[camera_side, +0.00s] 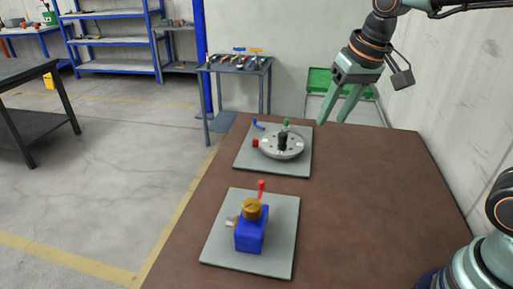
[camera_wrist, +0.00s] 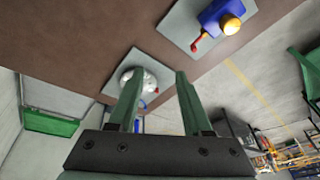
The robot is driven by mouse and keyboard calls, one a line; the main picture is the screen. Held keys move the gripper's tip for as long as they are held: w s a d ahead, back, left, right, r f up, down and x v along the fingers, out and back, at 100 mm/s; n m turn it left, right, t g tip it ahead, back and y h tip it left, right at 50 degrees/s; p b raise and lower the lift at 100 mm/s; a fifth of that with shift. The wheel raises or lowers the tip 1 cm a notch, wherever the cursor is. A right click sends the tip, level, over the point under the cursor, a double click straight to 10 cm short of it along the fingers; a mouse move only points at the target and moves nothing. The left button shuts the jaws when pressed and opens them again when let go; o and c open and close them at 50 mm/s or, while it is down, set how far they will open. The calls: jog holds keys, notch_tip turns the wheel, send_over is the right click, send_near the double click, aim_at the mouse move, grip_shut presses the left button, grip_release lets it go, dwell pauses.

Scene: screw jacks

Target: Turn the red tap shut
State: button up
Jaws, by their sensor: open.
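A blue block with a brass cap (camera_side: 251,209) stands on the nearer grey plate (camera_side: 222,255). A red lever (camera_side: 262,188) sticks up behind the cap. In the wrist view the red lever (camera_wrist: 197,42) lies beside the blue block (camera_wrist: 214,18). On the farther grey plate (camera_side: 298,168) stands a round metal disc (camera_side: 290,152) with a dark centre post. A red knob (camera_side: 255,143), a blue lever (camera_side: 258,125) and a green knob (camera_side: 286,122) sit around it. My gripper (camera_side: 332,121) is open and empty, raised at the right of the disc, away from the red lever.
The brown table (camera_side: 362,205) is clear to the right of both plates. A small bench with tools (camera_side: 240,63) and a green bin (camera_side: 320,82) stand behind the table. A pale wall (camera_side: 455,90) runs along the right.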

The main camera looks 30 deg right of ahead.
jog(key=w+a+f+m+g, duration=0.2)
jog(key=w+a, duration=0.2)
jog(key=w, duration=0.2)
jog(key=m+g, duration=0.2)
send_near(261, 181)
notch_tip(261, 181, down, 9)
jog(key=shift+s+a+f, duration=0.1)
jog(key=shift+s, duration=0.05)
grip_shut()
